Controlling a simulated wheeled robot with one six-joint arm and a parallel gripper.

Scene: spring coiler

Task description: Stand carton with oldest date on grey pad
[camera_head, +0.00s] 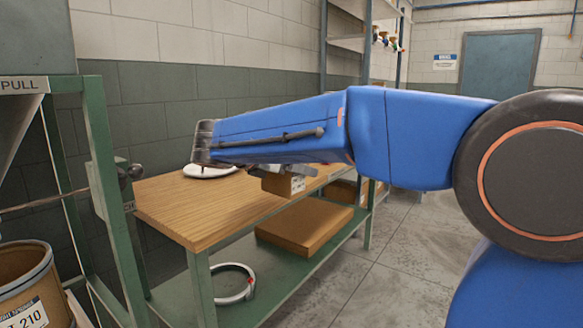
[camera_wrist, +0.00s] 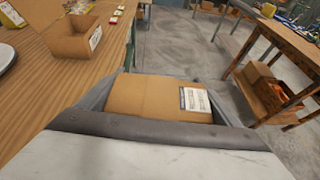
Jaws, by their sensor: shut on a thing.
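In the wrist view a closed brown carton (camera_wrist: 150,97) with a white printed label sits between the grey fingers of my gripper (camera_wrist: 160,100), which are shut on it. The label print is too small to read. In the head view a small labelled carton (camera_head: 290,186) shows below my blue arm, by the bench edge; it seems to be the held one. Another open brown carton (camera_wrist: 75,42) with a label stands on the wooden bench top in the wrist view. I cannot make out a grey pad in either view.
The wooden bench (camera_head: 195,213) has a white round dish (camera_head: 210,171) at its back. Its lower shelf holds a flat brown box (camera_head: 305,226) and a white ring (camera_head: 236,284). A drum (camera_head: 25,285) stands at left. Another bench (camera_wrist: 292,48) is across the floor.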

